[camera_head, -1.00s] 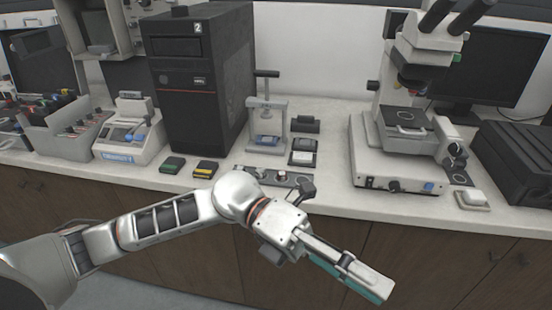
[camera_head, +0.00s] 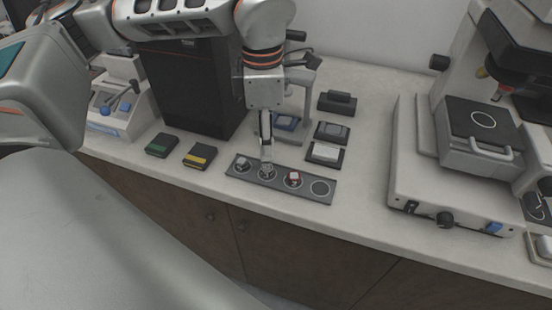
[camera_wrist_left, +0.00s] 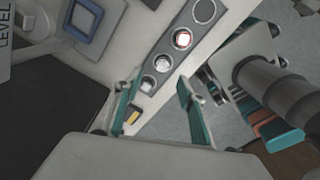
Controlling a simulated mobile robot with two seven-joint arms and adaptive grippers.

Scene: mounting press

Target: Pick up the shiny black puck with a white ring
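A dark strip (camera_head: 236,172) with a row of white rings lies near the counter's front edge. Its rightmost place shows black inside a white ring (camera_head: 320,188), also seen in the wrist view (camera_wrist_left: 205,10); I cannot tell whether it is a puck or a bare marked spot. Beside it is a red-and-white piece (camera_head: 293,180), and farther left a pale piece (camera_head: 242,163). My left gripper (camera_head: 267,165) points down over the second place from the left, partly hiding it. In the wrist view its teal fingers (camera_wrist_left: 160,82) are apart, with a shiny grey round thing (camera_wrist_left: 163,63) just beyond their gap.
A green-marked box (camera_head: 162,145) and a yellow-marked box (camera_head: 200,156) lie left of the strip. A small press (camera_head: 304,78) and dark blocks (camera_head: 331,133) stand behind it. A microscope (camera_head: 440,190) stands right, with free counter between.

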